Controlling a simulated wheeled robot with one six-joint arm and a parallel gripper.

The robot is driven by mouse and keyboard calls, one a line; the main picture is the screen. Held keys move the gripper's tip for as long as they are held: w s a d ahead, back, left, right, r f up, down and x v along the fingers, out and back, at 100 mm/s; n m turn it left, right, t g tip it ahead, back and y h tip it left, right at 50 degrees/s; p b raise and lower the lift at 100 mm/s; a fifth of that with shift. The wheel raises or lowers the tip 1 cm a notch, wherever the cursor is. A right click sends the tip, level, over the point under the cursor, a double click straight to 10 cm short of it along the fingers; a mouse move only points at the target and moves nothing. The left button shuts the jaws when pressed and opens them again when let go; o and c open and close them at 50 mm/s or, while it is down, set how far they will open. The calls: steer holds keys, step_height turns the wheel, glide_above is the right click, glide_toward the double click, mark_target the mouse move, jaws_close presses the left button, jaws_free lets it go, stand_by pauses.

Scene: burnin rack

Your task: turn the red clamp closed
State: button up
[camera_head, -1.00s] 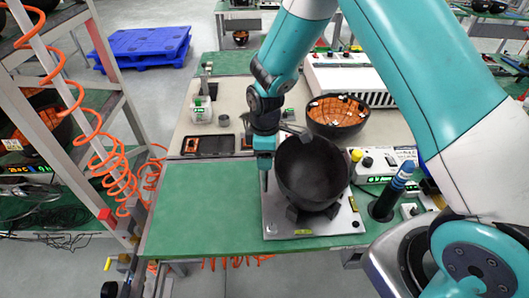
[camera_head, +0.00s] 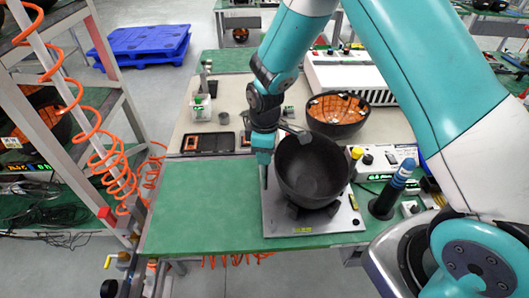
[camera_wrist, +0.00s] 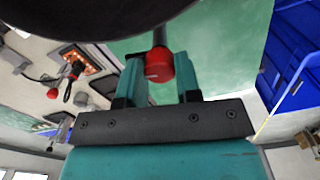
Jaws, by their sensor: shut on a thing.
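The red clamp (camera_wrist: 159,65) shows in the wrist view as a red knob on a dark stem, between my two teal fingers. My gripper (camera_wrist: 160,77) is shut on it. In the head view my gripper (camera_head: 264,165) points down at the left side of the black bowl (camera_head: 312,172), and the clamp cannot be made out there. The bowl sits on dark supports on a metal plate (camera_head: 285,228). Its dark underside or wall (camera_wrist: 90,15) fills the top left of the wrist view.
A control box (camera_head: 385,160) and a dark cup holding a blue-topped tool (camera_head: 395,185) stand right of the plate. An orange-lined bowl (camera_head: 338,112) and a shallow black tray (camera_head: 208,144) lie behind. The green table top (camera_head: 200,205) at left is clear.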

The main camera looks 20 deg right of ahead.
steer(key=m+b, duration=0.1)
steer(key=m, duration=0.7)
steer(key=shift+w+b, duration=0.1)
steer(key=shift+b, duration=0.2)
steer(key=m, duration=0.3)
steer(key=shift+m, duration=0.3)
steer(key=shift+r+m+b, duration=0.1)
steer(key=shift+m+b, duration=0.35)
steer(key=shift+m, duration=1.45)
steer(key=o, duration=0.9)
steer(key=shift+o, duration=0.2)
